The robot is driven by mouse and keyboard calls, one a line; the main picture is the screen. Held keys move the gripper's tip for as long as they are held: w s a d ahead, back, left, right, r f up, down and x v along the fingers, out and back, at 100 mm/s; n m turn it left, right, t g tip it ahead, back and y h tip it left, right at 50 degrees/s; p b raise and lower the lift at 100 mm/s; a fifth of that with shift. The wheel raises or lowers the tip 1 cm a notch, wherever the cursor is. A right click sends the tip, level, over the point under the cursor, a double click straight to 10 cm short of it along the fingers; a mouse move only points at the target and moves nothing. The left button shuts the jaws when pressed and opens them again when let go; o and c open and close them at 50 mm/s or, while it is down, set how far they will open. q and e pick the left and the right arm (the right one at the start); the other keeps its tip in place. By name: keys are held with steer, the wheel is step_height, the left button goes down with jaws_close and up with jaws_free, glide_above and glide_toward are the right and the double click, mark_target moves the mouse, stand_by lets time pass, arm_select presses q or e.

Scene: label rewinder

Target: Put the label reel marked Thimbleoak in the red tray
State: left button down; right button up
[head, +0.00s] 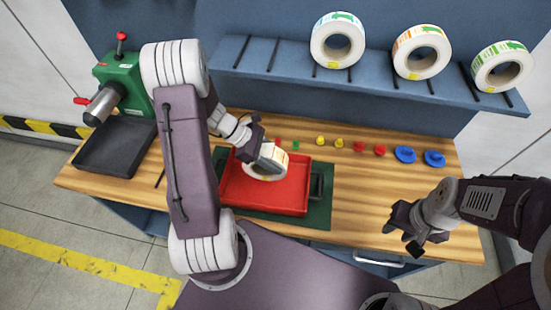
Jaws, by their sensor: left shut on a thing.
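A white label reel (277,153) with a partly visible printed side is in or just above the red tray (290,202); I cannot tell whether it touches the tray floor. My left gripper (268,164) is shut on this reel and covers part of it. The name on the reel is too small to read. The red tray lies on a dark green mat (318,210) on the wooden bench. My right gripper (400,238) is empty over the bench's front right edge, with its fingers apart.
Several reels, such as the green-marked one (337,40), stand on the blue shelf (270,62). A green rewinder (120,77) and dark tray (113,147) are at left. Small coloured pieces and blue knobs (405,154) line the bench back.

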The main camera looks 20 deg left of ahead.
arm_select(q)
step_height(320, 180, down, 4)
steer(key=b, duration=0.3)
steer(key=shift+w+f, duration=0.15)
steer(key=shift+f+b, duration=1)
steer(key=shift+f, duration=0.1)
steer(key=c, duration=0.6)
jaws_free()
steer(key=shift+c, duration=0.2)
steer(key=v, duration=0.9)
